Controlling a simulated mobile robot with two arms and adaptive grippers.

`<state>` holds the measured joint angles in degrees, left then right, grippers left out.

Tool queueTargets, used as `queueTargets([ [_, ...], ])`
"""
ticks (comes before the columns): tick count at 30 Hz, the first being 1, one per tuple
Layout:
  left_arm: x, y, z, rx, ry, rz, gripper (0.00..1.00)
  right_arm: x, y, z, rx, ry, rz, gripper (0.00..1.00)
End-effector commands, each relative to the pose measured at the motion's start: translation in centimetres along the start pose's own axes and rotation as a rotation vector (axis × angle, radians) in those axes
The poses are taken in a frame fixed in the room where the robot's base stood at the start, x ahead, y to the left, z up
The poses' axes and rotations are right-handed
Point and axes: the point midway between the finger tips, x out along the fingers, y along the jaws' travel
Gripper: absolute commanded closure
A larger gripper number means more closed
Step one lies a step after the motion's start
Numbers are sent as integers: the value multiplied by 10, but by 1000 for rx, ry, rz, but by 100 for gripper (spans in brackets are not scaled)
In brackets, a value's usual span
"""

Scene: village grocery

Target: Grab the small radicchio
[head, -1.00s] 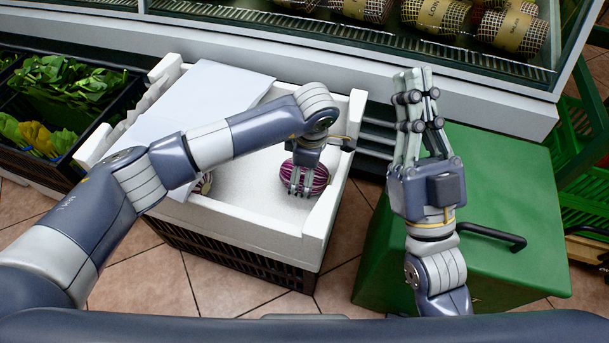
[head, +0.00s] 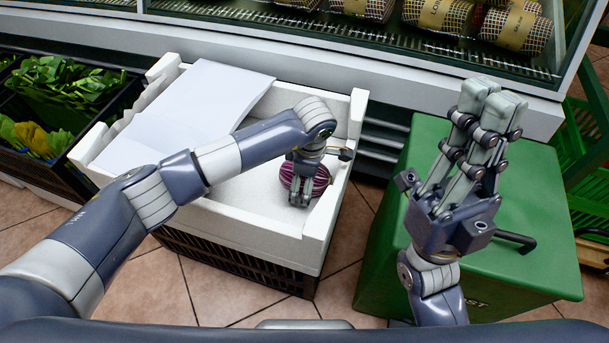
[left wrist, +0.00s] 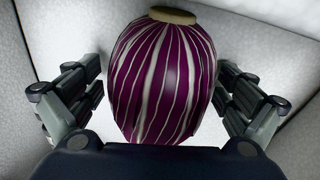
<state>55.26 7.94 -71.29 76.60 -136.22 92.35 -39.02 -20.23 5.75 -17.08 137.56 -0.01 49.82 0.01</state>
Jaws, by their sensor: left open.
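The small radicchio (head: 320,177), purple with white stripes and a pale stem end, lies in the right part of the white foam crate (head: 262,220). My left gripper (head: 300,197) reaches down over it, and its fingers hide part of it. In the left wrist view the radicchio (left wrist: 162,70) fills the middle between the spread fingers of my left gripper (left wrist: 160,96). The fingers are open, with a gap showing on both sides. My right gripper (head: 485,105) is raised above the green box, with nothing seen in it; its finger gap is not clear.
A white lid or sheet (head: 195,105) covers the crate's left part. The green box (head: 390,270) with a dark handle (head: 515,240) stands right of the crate. A black crate of leafy greens (head: 60,85) is at left. A glass display case (head: 330,30) runs behind.

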Motion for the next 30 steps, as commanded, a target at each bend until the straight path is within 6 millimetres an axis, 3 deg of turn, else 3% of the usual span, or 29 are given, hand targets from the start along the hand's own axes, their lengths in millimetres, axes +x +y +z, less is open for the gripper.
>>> queueTargets([
  [2, 0, 0, 0, 0, 0, 0, 3, 0, 0, 0, 0, -1, 0, 100],
  [10, 0, 0, 0, 0, 0, 0, 59, 0, 0, 0, 0, -2, 0, 100],
  [23, -4, 1, 0, 0, 0, 1, 59, 2, 0, 3, 0, -14, 0, 100],
  [30, -22, 4, -2, 0, 0, 4, 59, 4, 3, 32, -11, -160, 3, 100],
])
